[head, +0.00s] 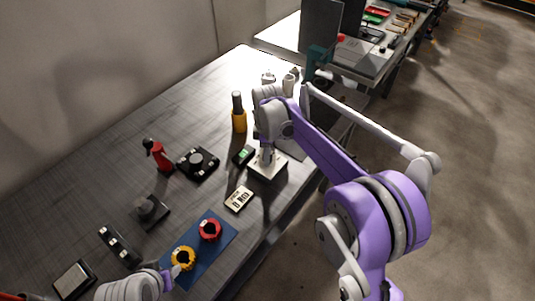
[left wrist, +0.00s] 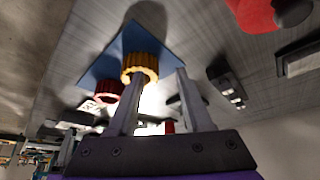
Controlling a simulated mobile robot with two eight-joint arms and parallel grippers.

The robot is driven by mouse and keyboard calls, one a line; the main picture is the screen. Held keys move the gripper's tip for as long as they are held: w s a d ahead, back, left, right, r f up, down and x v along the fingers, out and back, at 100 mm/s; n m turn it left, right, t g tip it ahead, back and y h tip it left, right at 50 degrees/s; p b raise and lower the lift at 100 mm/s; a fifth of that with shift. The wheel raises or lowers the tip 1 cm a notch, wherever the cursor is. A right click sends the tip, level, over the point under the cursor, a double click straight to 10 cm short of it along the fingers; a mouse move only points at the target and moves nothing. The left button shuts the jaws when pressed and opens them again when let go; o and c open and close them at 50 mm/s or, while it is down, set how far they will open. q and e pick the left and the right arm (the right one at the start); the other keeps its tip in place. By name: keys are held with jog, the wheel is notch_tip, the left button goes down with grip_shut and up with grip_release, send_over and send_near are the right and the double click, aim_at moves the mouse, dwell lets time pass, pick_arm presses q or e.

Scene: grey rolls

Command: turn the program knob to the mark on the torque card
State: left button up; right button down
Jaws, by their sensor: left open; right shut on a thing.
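My right gripper (head: 266,156) points down at a pale-topped box (head: 256,172) on the table and is shut on what looks like its knob, the program knob. The jaws hide most of the knob, and I cannot read its angle. The torque card (head: 239,198), a small cream card with dark marks, lies in front of that box; its mark is too small to read. My left gripper (head: 172,279) is low at the table's front, beside a yellow ring (head: 183,258). In the left wrist view its jaws (left wrist: 160,85) are open, with the yellow ring (left wrist: 140,66) beyond them.
A blue mat (head: 225,241) bears the yellow ring and a red ring (head: 210,230). Black knob boxes (head: 198,163), a switch strip (head: 118,246), a red tool (head: 158,155), a green-display device (head: 243,155) and a yellow-black bottle (head: 238,115) stand around. The table's back left is bare.

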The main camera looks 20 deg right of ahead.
jog(key=shift+m, duration=0.3)
jog(key=m, duration=0.5)
jog(key=shift+m, duration=0.3)
jog(key=m, duration=1.7)
jog(key=c, duration=0.5)
grip_release()
